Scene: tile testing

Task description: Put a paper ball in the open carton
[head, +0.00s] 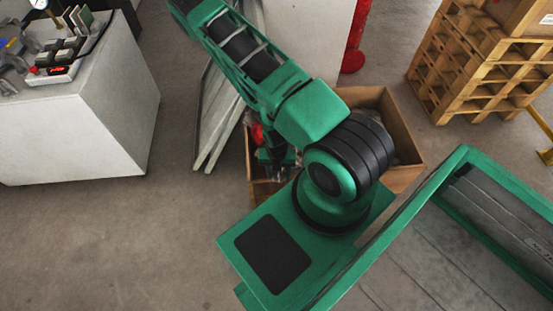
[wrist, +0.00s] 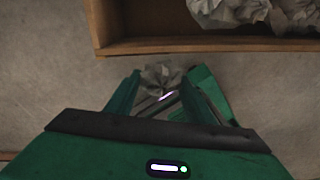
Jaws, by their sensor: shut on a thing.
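My gripper (wrist: 165,88) is shut on a crumpled grey paper ball (wrist: 160,75), which shows between the fingertips in the wrist view. The open carton (wrist: 180,45) lies just beyond them, its near wall running across the top of that view. Several crumpled paper balls (wrist: 255,12) lie inside it. In the wrist view the held ball appears just on the near side of this wall; its height over the rim is unclear. In the head view the carton (head: 408,175) stands behind my arm, which hides much of it. My gripper (head: 277,157) shows there at the carton's left part, with the held ball not clear.
A grey-white bench (head: 110,125) with instruments stands at left. Flat panels (head: 215,125) lean beside the carton. A red post (head: 355,40) stands behind it. Wooden pallets (head: 465,65) carrying a cardboard box (head: 530,15) are at right. Floor is clear at lower left.

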